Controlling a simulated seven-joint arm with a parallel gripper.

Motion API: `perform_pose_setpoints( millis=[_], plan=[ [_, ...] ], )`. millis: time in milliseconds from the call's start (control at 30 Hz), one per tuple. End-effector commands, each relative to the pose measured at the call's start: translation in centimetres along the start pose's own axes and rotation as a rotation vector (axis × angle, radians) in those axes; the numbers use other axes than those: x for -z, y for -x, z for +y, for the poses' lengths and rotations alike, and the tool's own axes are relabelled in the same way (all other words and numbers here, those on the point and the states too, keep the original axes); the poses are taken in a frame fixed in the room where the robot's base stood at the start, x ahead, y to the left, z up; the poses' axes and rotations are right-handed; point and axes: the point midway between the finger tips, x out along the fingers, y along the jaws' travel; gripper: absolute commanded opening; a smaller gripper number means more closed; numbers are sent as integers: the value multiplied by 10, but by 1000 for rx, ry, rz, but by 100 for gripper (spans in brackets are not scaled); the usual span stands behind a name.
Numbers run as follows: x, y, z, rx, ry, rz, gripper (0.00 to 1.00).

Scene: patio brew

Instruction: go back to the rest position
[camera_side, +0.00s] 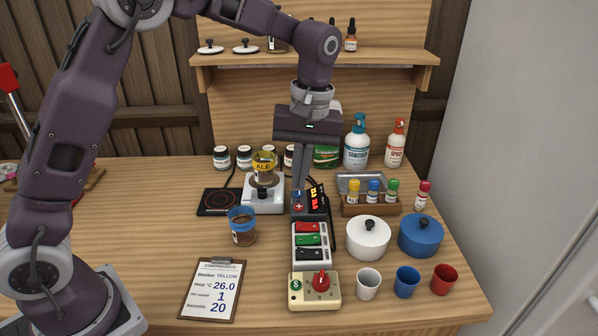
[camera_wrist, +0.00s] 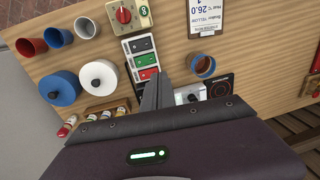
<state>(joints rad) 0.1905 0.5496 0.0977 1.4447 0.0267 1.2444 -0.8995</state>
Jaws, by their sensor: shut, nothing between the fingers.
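My gripper (camera_side: 299,187) points straight down over the back middle of the bench, its two long fingers together with nothing between them. In the side view the fingertips are at a small dark device (camera_side: 310,203) with a red plus button and a red lit display; I cannot tell whether they touch it. In the wrist view my shut fingers (camera_wrist: 153,92) reach toward the switch box, and the gripper body hides the lower part of the picture.
Close by stand the switch box (camera_side: 311,244), a scale (camera_side: 263,196) bearing an ALE jar (camera_side: 264,165), a brown-filled cup (camera_side: 242,228), a bottle rack (camera_side: 371,207), a white pot (camera_side: 368,239) and a blue pot (camera_side: 420,236). A shelf (camera_side: 390,57) is behind my arm.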

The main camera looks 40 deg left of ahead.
Motion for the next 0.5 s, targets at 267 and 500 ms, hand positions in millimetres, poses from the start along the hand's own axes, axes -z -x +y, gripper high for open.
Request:
perform_pose_setpoints(
  millis=[267,500],
  plan=[
    [0,6,-2,1,0,-1,0],
    [-6,26,-18,-42,-44,18,0]
  ],
)
